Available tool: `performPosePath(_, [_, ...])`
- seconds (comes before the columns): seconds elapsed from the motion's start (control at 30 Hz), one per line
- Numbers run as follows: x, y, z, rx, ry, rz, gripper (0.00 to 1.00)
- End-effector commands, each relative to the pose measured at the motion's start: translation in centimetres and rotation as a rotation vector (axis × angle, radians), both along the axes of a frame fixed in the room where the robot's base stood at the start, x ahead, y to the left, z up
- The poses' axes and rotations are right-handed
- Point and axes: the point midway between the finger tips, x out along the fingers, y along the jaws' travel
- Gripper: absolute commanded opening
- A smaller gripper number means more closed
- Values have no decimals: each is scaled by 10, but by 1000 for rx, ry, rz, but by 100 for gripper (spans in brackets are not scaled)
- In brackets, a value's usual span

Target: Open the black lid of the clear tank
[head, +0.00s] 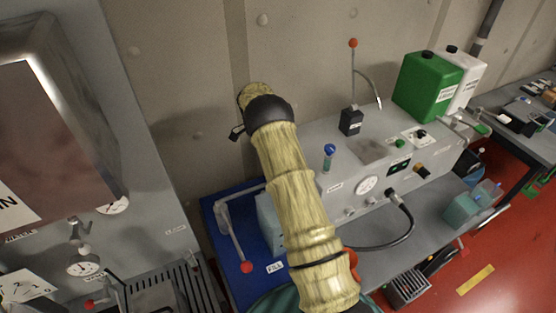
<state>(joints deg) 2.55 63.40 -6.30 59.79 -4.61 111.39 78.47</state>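A pale blue, see-through box (268,222), which may be the clear tank, stands on a blue base (216,212) left of the grey machine. My arm crosses in front of it and hides its right part. I cannot make out a black lid on it. Two small clear containers with bluish contents, one teal (460,209) and one paler (487,191), stand at the right on the machine's lower shelf. My arm, in a yellowish sleeve, reaches up the middle of the picture. I cannot make out my gripper's fingers.
A grey machine (375,150) with a gauge, knobs and a black hose fills the middle. A red-tipped lever (246,267) stands near the FILL label. A green can (427,85) and a white can (466,79) are at the back. Red floor (520,250) is open at right.

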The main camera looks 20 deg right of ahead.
Motion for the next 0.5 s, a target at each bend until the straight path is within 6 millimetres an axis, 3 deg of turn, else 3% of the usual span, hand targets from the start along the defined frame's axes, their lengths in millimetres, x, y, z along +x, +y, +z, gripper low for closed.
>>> performPosePath(0.43, [0,2,-3,4,12,0,0])
performPosePath(0.5, [0,2,-3,4,12,1,19])
